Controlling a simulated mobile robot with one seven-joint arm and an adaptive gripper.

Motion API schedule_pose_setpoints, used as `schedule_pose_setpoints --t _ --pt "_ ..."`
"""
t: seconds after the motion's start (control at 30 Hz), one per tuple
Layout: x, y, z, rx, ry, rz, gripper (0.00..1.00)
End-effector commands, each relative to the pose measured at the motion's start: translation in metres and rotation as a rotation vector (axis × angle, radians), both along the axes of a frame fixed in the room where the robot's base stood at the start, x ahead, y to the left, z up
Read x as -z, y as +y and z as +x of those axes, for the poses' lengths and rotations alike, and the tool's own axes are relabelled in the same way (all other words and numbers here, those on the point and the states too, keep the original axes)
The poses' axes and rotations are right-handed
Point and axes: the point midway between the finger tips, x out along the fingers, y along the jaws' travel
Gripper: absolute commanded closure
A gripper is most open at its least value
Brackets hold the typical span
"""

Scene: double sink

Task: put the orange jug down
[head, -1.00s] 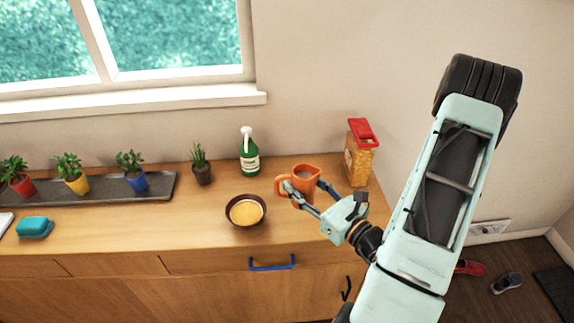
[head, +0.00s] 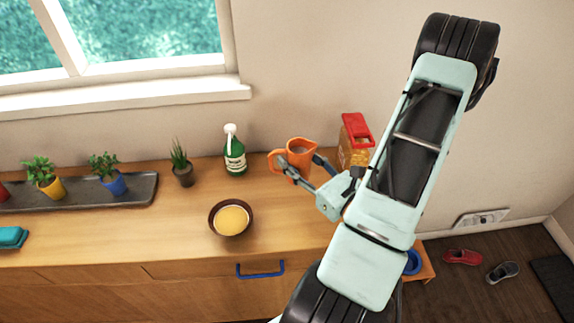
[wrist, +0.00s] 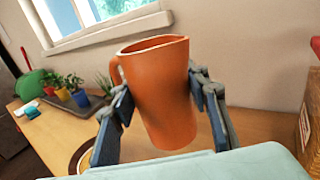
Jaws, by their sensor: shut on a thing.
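The orange jug (head: 298,155) is between the two fingers of my gripper (head: 303,170), above the right part of the wooden counter in the head view. Its handle points left and it looks close to upright. In the wrist view the jug (wrist: 158,90) fills the middle, with a finger of my gripper (wrist: 160,107) on each side. My gripper is shut on the jug's body. I cannot tell exactly how far the jug's base is from the counter (head: 165,235).
A bowl (head: 231,218) with yellow contents stands front left of the jug. A green bottle (head: 235,155) is behind left, and a red-lidded container (head: 354,145) stands close on the right. A small potted plant (head: 181,165) is further left. Counter between bowl and jug is clear.

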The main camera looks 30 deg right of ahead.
Motion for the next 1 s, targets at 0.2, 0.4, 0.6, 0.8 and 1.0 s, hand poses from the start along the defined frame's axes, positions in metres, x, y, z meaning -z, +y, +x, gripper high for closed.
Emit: schedule_pose_setpoints --t 0.2,0.4,0.6,0.8,1.0 --pt "0.016 -0.012 0.021 0.0 -0.006 -0.006 0.95" --pt "0.019 -0.016 0.027 -0.004 -0.004 -0.008 0.95" --pt "0.022 -0.019 0.033 -0.003 -0.004 -0.008 0.95" --pt "0.025 -0.02 0.038 -0.001 -0.005 -0.006 0.95" --pt "0.03 -0.025 0.048 -0.002 -0.004 -0.007 0.95"
